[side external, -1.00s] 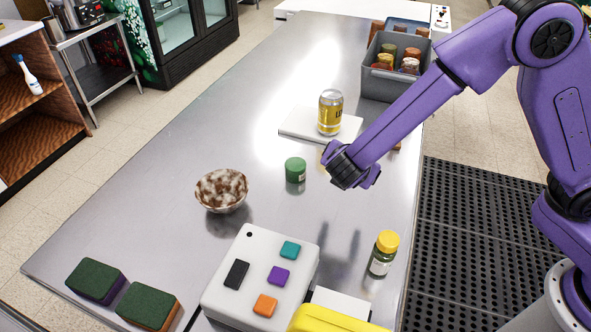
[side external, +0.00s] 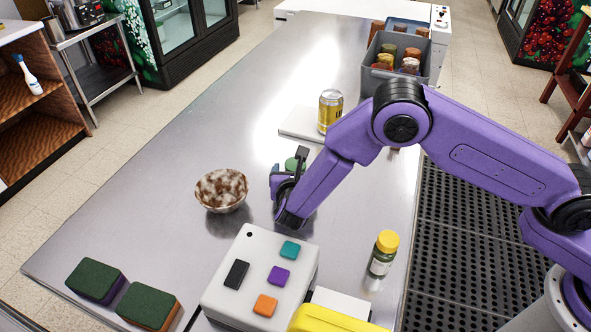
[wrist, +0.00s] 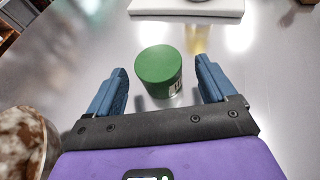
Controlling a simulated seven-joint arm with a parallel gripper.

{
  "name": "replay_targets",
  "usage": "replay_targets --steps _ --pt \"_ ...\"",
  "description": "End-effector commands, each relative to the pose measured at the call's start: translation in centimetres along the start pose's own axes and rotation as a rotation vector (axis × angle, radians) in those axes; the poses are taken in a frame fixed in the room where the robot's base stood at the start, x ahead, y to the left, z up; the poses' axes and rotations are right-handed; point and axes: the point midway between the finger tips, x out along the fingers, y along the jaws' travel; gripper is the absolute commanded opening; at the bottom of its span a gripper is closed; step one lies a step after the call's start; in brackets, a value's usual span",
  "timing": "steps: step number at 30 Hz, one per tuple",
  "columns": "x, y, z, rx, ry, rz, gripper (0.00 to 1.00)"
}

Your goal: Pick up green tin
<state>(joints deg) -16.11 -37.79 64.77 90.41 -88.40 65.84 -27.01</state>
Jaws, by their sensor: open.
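The green tin (wrist: 158,69) stands upright on the metal counter, ahead of my gripper (wrist: 160,85) in the wrist view. My gripper is open, with one blue finger to the left of the tin and one to the right. The tin is in front of the fingertips or just between them; I cannot tell how deep. In the side external view, my gripper (side external: 276,178) is low over the counter, and only the top of the green tin (side external: 293,163) shows behind it.
A speckled bowl (side external: 221,190) sits close to the left of my gripper, also in the wrist view (wrist: 24,143). A yellow can (side external: 329,110) stands on a white board (side external: 297,122) behind. A yellow-capped jar (side external: 383,254) and a white button box (side external: 248,296) are nearer the camera.

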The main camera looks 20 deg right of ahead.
Motion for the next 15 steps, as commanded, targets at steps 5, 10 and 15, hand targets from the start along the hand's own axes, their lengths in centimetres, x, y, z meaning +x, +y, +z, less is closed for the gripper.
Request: replay_targets --steps 5,10,15 --pt "2.3 0.1 -0.1 0.000 0.000 -0.001 0.84" --pt "2.9 0.1 0.0 0.001 0.001 -0.001 0.84" --pt "2.9 0.1 0.0 0.001 0.001 -0.001 0.81"
